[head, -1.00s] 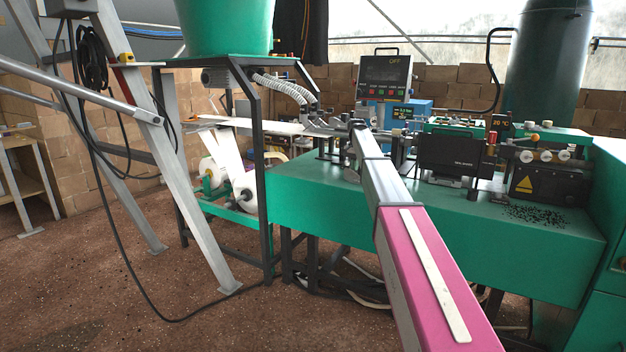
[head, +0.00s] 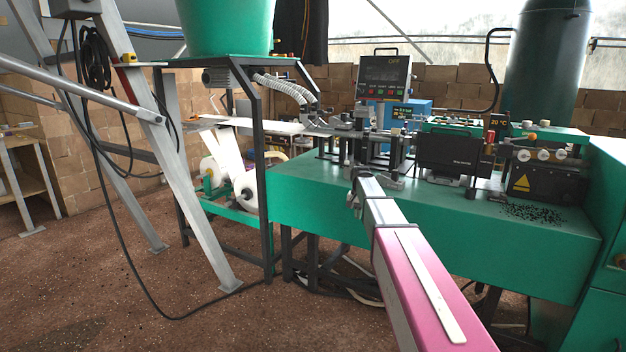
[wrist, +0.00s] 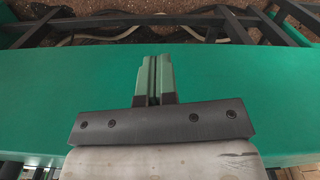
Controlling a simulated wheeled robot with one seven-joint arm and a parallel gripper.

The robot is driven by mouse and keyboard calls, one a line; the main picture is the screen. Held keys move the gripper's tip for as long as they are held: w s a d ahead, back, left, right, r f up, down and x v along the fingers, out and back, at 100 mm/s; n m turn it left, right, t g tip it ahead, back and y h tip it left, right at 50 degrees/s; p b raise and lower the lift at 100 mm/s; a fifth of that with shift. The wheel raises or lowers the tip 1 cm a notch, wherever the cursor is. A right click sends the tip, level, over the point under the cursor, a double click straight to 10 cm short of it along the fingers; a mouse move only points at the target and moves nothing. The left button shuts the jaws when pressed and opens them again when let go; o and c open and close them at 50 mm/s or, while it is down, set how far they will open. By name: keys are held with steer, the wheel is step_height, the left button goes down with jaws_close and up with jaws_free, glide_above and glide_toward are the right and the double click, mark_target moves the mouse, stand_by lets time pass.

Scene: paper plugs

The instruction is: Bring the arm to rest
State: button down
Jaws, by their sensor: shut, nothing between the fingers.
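My gripper (wrist: 154,80) shows in the wrist view with its two fingers side by side, shut and empty. The green bench (wrist: 230,75) lies behind the fingers in that view. In the head view my pink and grey arm reaches from the bottom right up to the front of the green bench (head: 310,195). Its end is near the bench's front edge, and the fingertips are too small to make out there.
A black box (head: 452,155), a control panel (head: 384,75) reading OFF and black granules (head: 533,213) are on the bench. A metal frame with slanted legs (head: 165,160) and a hanging cable stands at left. Brown floor (head: 100,270) is open at lower left.

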steer(key=s+f+n, duration=0.1)
steer(key=s+f, duration=0.4)
steer(key=s, duration=0.7)
steer(key=s+f+n, duration=0.1)
steer(key=s+f, duration=0.4)
steer(key=s, duration=0.7)
steer(key=s+f+n, duration=0.2)
steer(key=s+f, duration=0.4)
steer(key=s, duration=0.6)
